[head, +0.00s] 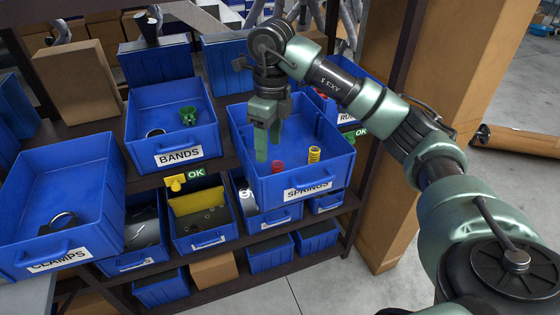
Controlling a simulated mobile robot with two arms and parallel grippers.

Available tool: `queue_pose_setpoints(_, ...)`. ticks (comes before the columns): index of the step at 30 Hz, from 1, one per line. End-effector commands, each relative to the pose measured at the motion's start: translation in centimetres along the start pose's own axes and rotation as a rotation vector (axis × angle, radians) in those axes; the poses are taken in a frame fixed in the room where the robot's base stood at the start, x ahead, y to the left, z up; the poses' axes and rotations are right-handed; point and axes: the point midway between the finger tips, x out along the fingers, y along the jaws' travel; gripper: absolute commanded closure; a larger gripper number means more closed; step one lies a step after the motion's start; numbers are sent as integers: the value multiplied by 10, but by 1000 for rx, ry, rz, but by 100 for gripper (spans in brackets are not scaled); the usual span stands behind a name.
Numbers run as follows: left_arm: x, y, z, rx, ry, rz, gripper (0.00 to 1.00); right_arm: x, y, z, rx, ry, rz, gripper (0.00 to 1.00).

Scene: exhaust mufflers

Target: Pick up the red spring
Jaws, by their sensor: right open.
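The red spring (277,167) stands in the blue bin labelled SPRINGS (322,184), near its front wall. A yellow spring (314,154) is in the same bin, to the right of the red one. My right gripper (267,150) points down into this bin, with its green fingers just left of and above the red spring. It is open, with nothing between its fingers that I can see. I cannot tell how high the fingertips are above the bin floor. My left gripper does not show.
A blue BANDS bin (170,108) with a green band (188,115) stands to the left. A CLAMPS bin (65,190) with a dark clamp is at far left. Smaller bins sit on lower shelves. A dark shelf post and cardboard boxes stand to the right.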

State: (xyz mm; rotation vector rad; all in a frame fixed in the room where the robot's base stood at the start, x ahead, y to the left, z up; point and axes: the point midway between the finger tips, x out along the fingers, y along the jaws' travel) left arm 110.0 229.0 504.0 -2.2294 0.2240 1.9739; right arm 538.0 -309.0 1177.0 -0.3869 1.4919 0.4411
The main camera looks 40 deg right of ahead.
Motion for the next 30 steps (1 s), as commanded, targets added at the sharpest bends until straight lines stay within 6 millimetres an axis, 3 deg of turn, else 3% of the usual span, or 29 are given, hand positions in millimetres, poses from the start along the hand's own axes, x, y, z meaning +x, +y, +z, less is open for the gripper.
queue_pose_setpoints(3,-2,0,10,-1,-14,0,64,4,-6,-14,-16,43,-20,46)
queue_pose_setpoints(10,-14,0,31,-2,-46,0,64,26,-8,-17,-19,52,-21,46)
queue_pose_setpoints(17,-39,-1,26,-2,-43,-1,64,54,-12,-18,-18,52,-19,46)
queue_pose_setpoints(21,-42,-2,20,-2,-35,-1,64,74,-12,-18,-18,50,-20,46)
queue_pose_setpoints(30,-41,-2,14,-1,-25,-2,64,80,-12,-18,-19,47,-21,49)
